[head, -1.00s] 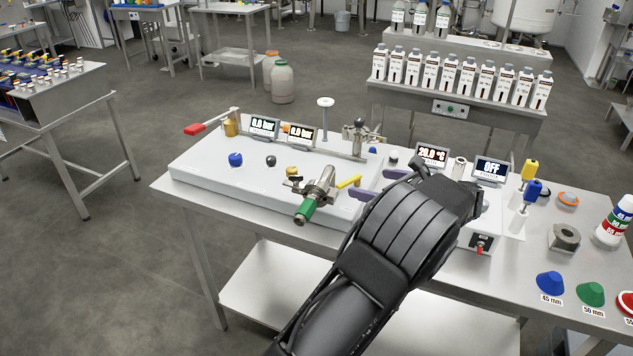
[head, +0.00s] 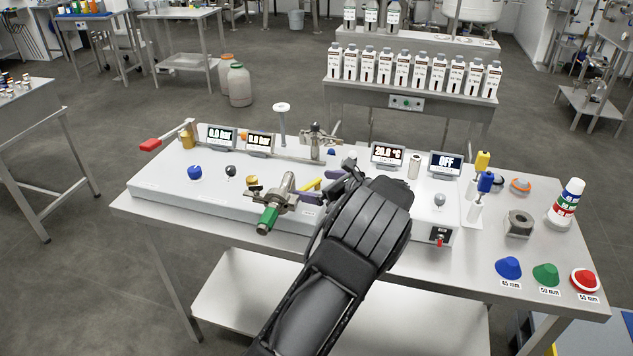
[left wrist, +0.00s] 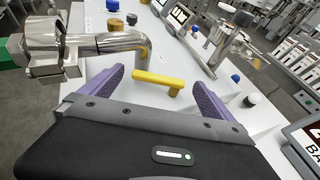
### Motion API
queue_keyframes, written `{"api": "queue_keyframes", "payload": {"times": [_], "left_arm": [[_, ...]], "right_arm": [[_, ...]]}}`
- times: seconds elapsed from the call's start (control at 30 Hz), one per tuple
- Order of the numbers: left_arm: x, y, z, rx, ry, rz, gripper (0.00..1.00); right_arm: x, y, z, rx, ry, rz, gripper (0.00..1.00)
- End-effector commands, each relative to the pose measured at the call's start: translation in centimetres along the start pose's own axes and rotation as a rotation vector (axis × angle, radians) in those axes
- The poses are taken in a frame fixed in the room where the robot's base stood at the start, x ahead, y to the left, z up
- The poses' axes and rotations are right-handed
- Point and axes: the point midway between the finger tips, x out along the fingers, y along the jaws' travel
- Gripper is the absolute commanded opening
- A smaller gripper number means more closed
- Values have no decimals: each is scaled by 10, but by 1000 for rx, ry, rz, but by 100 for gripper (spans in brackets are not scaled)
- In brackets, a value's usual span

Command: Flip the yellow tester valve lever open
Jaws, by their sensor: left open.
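The yellow tester valve lever (head: 309,186) stands on the white panel, right of the metal pipe fitting with the green end (head: 268,217). In the left wrist view the lever (left wrist: 158,80) is an L-shaped yellow bar lying between the two purple fingers, a little beyond their tips. My left gripper (left wrist: 152,84) is open, with one finger on each side of the lever and no contact visible. In the head view the gripper (head: 322,192) is partly hidden by my arm. My right gripper is not in view.
The metal pipe (left wrist: 100,45) runs close beside the left finger in the wrist view. Displays (head: 388,154) and an upright metal fitting (head: 318,141) stand behind the lever. The white panel (head: 165,190) has knobs left of the pipe. Coloured cones (head: 508,267) lie at the right.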

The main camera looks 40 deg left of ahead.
Motion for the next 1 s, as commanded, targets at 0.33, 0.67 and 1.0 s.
{"api": "queue_keyframes", "payload": {"times": [0.33,0.67,1.0], "left_arm": [[5,0,-1,1,0,0,99],[5,0,0,1,0,0,72],[5,0,0,1,0,-1,44]], "right_arm": [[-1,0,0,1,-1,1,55],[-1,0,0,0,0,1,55],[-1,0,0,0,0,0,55]]}}
